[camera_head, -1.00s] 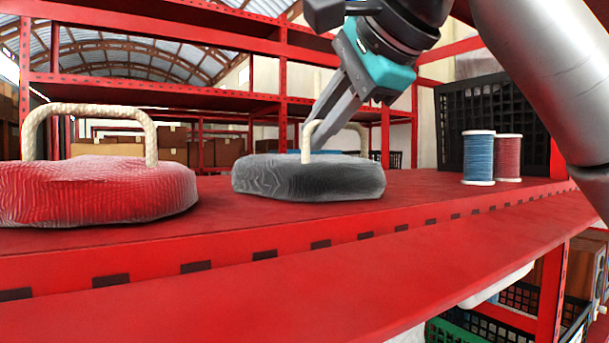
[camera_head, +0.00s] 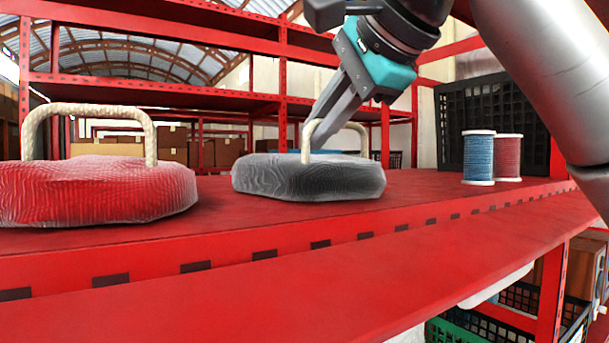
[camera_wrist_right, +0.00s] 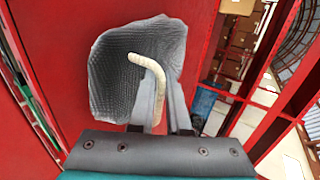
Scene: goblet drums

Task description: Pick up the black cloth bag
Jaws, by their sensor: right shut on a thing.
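The black cloth bag (camera_head: 308,180) looks dark grey and rests on the red shelf, with a cream rope handle (camera_head: 360,131) arching above it. It also shows in the right wrist view (camera_wrist_right: 112,62), with its handle (camera_wrist_right: 150,66) running down between the fingers. My right gripper (camera_head: 318,136) reaches down from the upper right and is shut on the handle, just above the bag's top. The same gripper (camera_wrist_right: 160,105) shows in the right wrist view. Part of the handle is hidden by the fingers. My left gripper is not in view.
A red cloth bag (camera_head: 95,190) with a rope handle stands at the left on the same shelf (camera_head: 230,240). A blue spool (camera_head: 478,158) and a red spool (camera_head: 508,157) stand at the right, before a black crate (camera_head: 480,105). Shelf is bare between the bags.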

